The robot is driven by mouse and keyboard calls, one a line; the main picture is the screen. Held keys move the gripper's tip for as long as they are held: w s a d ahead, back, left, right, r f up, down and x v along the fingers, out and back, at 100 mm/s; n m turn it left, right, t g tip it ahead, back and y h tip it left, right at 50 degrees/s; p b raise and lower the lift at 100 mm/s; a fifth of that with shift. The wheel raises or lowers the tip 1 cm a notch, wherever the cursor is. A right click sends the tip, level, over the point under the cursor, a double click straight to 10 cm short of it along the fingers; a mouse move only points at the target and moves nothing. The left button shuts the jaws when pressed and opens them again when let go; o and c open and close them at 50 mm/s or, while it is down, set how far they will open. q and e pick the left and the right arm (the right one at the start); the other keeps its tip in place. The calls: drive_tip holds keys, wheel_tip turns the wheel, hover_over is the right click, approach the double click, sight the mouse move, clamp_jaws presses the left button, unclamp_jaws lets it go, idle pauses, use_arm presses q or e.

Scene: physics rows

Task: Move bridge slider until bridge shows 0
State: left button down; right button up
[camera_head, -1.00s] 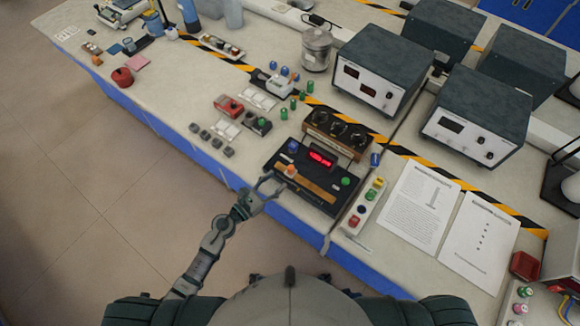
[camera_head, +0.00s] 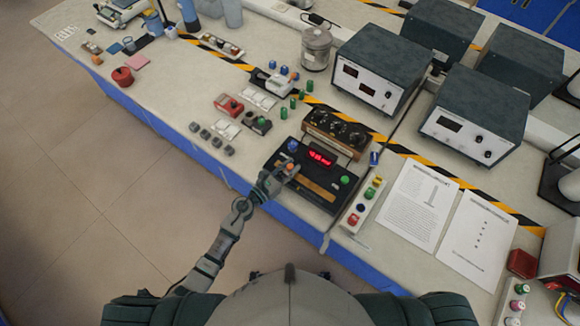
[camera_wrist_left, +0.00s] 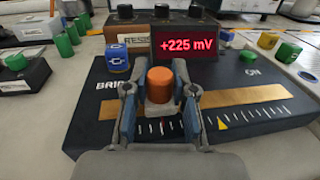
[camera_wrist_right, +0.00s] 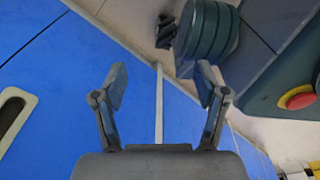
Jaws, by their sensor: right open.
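The bridge box (camera_head: 335,190) is black with a gold slider strip (camera_wrist_left: 260,115) and a tick scale. Its red display (camera_wrist_left: 187,44) reads +225 mV in the left wrist view; it also shows in the head view (camera_head: 321,158). The orange slider knob (camera_wrist_left: 160,84) stands on a pale base towards the strip's left part. A yellow pointer mark (camera_wrist_left: 222,125) lies on the scale to its right. My left gripper (camera_wrist_left: 160,72) is open around the knob, one finger on each side, with gaps visible. My right gripper (camera_wrist_right: 162,85) is open and empty, over blue panels.
A blue knob (camera_wrist_left: 117,58) and a green knob (camera_wrist_left: 248,56) sit on the box. The resistance box (camera_head: 338,130) stands behind it. A button strip (camera_head: 362,205) stands to its right, and small dark blocks (camera_head: 212,138) lie left.

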sight(299, 178)
use_arm(q)
drive_tip(key=shift+s+d, duration=0.15)
drive_tip(key=shift+d, duration=0.1)
drive_tip(key=s+d, duration=0.2)
drive_tip(key=shift+d+p, duration=0.3)
drive_tip(key=shift+p, duration=0.1)
drive_tip(key=c, duration=0.9)
unclamp_jaws()
drive_tip(key=shift+w, duration=0.15)
drive_tip(key=shift+c, duration=0.2)
use_arm(e)
drive_tip(key=shift+s+d+f, duration=0.15)
drive_tip(key=shift+s+f, duration=0.05)
drive_tip(key=shift+s, duration=0.25)
drive_tip(key=shift+s+d+f, duration=0.1)
drive_tip(key=shift+s+f, duration=0.05)
drive_tip(key=shift+s, duration=0.3)
use_arm(q)
drive_tip(key=v, duration=1.2)
